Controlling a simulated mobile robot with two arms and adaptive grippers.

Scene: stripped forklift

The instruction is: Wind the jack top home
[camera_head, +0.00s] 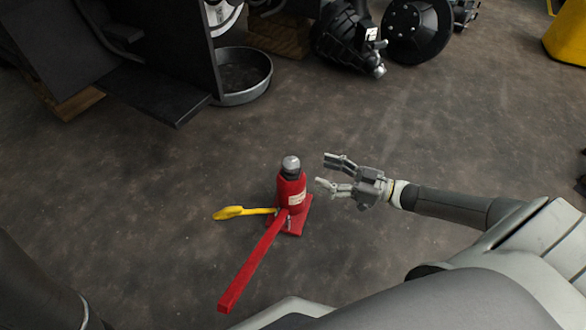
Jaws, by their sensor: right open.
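A red bottle jack (291,191) stands upright on its square base on the floor, in the middle of the head view. Its grey rounded jack top (291,164) shows at the upper end. A long red handle (252,264) runs from its base toward the lower left. My right gripper (322,173) is open and empty, just right of the jack, with its fingers pointing left at about the height of the jack top. It appears apart from the jack. My left gripper is not in view.
A yellow-ended tool (232,212) lies left of the jack, by its base. A round metal pan (244,77), a dark mechanical unit (347,40) and a black disc (416,30) stand at the back. The dark forklift body (140,60) is upper left.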

